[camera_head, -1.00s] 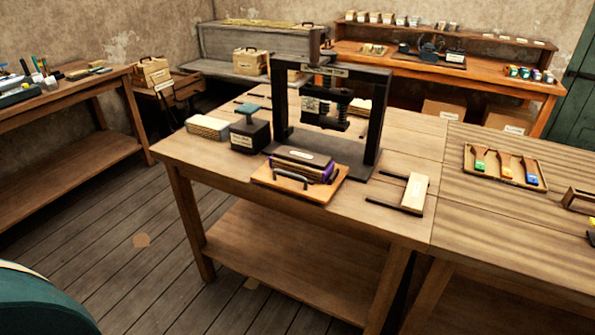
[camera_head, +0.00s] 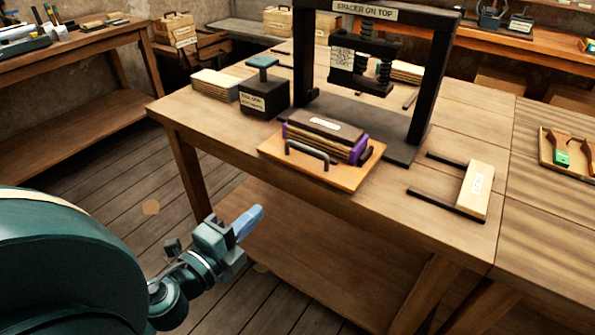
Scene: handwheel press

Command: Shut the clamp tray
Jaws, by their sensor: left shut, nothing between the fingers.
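An orange wooden tray (camera_head: 275,151) with a dark bar handle (camera_head: 307,154) on its front sits at the front edge of the table, in front of the black press (camera_head: 423,95); it looks like the clamp tray. A layered stack with purple sides and a labelled dark top board (camera_head: 325,129) lies on it. The tray's rear end is hidden behind the stack. My left gripper (camera_head: 250,221) is shut and empty, with blue fingers, in front of and below the table edge, apart from the tray. My right gripper is out of view.
A dark labelled box with a teal knob (camera_head: 264,92) and a pale stack (camera_head: 216,84) stand left of the tray. A labelled pale block between dark rails (camera_head: 476,190) lies to the right. The table's front right is clear.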

